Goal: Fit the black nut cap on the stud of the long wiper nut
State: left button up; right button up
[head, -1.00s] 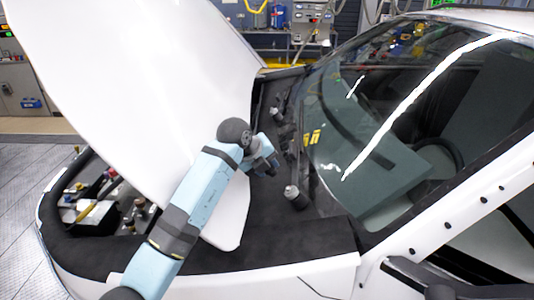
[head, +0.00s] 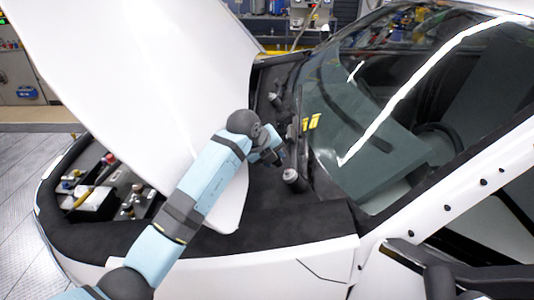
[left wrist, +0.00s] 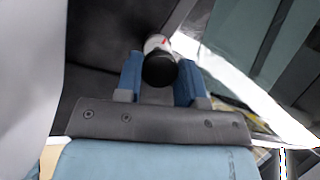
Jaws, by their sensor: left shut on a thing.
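My left gripper (head: 279,156) is over the black cowl at the base of the windshield. In the left wrist view, its two blue fingers (left wrist: 160,80) are shut on the round black nut cap (left wrist: 159,70). In the head view a dark upright post with a grey top (head: 291,176) stands on the cowl just right of my gripper. A similar post (head: 275,98) stands farther back. I cannot tell which is the long wiper nut. My right gripper is not in view.
The raised white hood (head: 130,70) is left of my arm. The windshield (head: 375,130) slopes up close on the right. Yellow tags (head: 310,123) sit at its lower edge. An open bay with parts (head: 100,192) lies at the front left.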

aim_at(277, 161)
pick_arm(q)
jog(key=shift+w+d+f+b, duration=0.1)
jog(key=shift+d+f+b, duration=0.25)
jog(key=shift+d+f, duration=0.35)
jog(key=shift+a+f, duration=0.1)
jog(key=shift+f, duration=0.05)
dwell(1.4)
jog(key=shift+d+f+b, duration=0.5)
jog(key=shift+d+f, duration=0.1)
jog(key=shift+f, duration=0.35)
jog(key=o, duration=1.2)
jog(key=shift+w+d, duration=0.1)
jog(key=shift+w, duration=0.05)
jog(key=shift+c, duration=0.2)
jog(key=shift+r, duration=0.1)
